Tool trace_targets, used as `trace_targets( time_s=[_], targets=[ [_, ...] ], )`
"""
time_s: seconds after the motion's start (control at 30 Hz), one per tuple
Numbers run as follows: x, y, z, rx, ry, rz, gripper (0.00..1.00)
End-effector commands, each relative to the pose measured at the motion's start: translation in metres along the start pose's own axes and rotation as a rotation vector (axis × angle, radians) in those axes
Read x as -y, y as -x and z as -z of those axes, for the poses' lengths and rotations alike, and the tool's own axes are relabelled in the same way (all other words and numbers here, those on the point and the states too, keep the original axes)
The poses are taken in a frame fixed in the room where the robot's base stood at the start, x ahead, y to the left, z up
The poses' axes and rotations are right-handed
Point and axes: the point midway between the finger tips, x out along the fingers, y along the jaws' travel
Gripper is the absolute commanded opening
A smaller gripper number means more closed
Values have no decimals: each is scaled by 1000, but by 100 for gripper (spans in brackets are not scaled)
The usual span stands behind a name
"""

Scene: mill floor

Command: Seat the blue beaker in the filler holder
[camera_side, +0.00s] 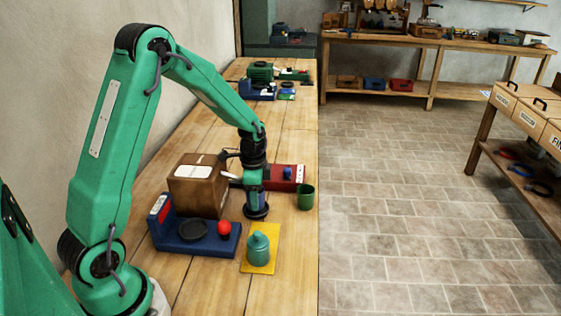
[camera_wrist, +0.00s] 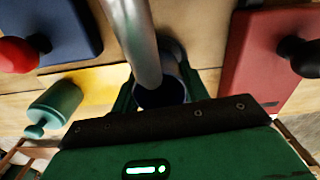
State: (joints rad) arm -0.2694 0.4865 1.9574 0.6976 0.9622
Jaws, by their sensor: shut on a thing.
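My gripper (camera_side: 256,194) points down over the bench, just right of the brown box-shaped unit (camera_side: 198,182). It is shut on a dark blue round vessel, which I take to be the blue beaker (camera_side: 257,211). In the wrist view the beaker (camera_wrist: 172,72) sits between the jaws, its dark mouth partly seen. A shiny metal tube (camera_wrist: 142,45) crosses in front of it. I cannot tell whether the tube touches it. The filler holder is not clearly seen; the gripper and beaker may hide it.
A blue unit (camera_side: 185,240) with a black disc and red knob stands left. A red unit (camera_side: 290,184) lies behind, and a green cup (camera_side: 305,198) is near the bench's right edge.

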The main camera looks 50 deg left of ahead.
Motion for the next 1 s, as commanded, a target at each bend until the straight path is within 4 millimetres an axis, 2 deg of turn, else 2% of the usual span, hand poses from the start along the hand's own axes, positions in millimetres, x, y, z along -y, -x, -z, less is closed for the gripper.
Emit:
trace_targets(
  time_s=[0.87,0.9,0.93,1.0],
  targets=[
    [0,-12,0,0,0,0,19],
    [0,-12,0,0,0,0,50],
    [0,-12,0,0,0,0,54],
    [0,-12,0,0,0,0,54]
  ],
)
